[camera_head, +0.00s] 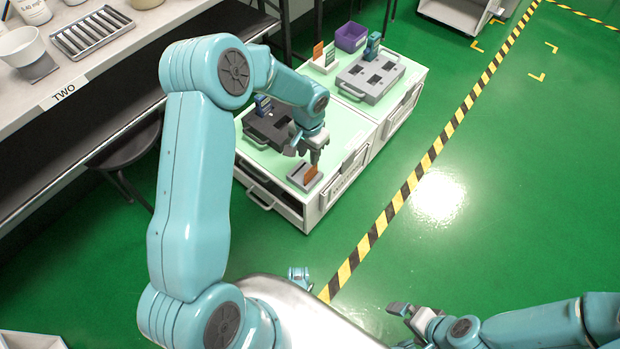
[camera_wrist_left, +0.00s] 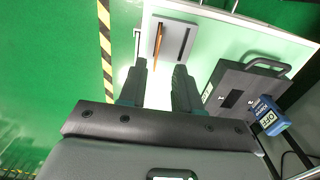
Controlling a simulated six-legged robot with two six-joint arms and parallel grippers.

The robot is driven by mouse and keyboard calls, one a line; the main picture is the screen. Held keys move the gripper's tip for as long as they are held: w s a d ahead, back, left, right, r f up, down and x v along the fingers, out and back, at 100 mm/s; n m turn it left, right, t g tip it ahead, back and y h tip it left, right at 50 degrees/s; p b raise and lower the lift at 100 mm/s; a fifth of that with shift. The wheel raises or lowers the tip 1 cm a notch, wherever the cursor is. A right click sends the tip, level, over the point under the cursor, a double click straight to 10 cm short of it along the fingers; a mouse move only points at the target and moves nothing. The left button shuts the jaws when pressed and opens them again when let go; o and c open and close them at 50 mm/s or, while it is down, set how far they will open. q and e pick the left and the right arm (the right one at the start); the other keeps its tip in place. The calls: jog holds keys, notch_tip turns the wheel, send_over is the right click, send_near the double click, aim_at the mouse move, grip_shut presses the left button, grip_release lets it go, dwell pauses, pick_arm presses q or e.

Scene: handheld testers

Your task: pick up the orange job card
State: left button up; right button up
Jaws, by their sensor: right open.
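An orange job card (camera_head: 310,173) stands upright in a grey slotted holder (camera_head: 297,180) at the near corner of the closer cart. In the left wrist view the card (camera_wrist_left: 158,42) shows edge-on in the holder (camera_wrist_left: 180,36). My left gripper (camera_head: 315,155) is just above the card, pointing down. In the left wrist view its fingers (camera_wrist_left: 160,67) are apart, with the card's near end in line with the gap; I cannot tell if it is between them. My right gripper (camera_head: 402,312) is open and empty at the lower right, far from the cart.
A dark grey case (camera_head: 268,128) with a blue tester (camera_wrist_left: 268,115) lies beside the holder. The farther cart holds another orange card (camera_head: 318,50), a grey case (camera_head: 370,78) and a purple bin (camera_head: 351,37). A bench (camera_head: 100,75) stands left. Green floor is free at right.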

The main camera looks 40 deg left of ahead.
aim_at(311, 169)
pick_arm(q)
jog(key=f+b, duration=0.1)
jog(key=f, duration=0.2)
jog(key=f+b, duration=0.1)
jog(key=f, duration=0.2)
jog(key=f+b, duration=0.1)
jog(key=f, duration=0.1)
jog(key=shift+w+d+f, duration=0.15)
jog(key=shift+w+f, duration=0.15)
jog(key=shift+f, duration=0.1)
jog(key=shift+r, duration=0.1)
jog(key=shift+c, duration=0.3)
grip_shut()
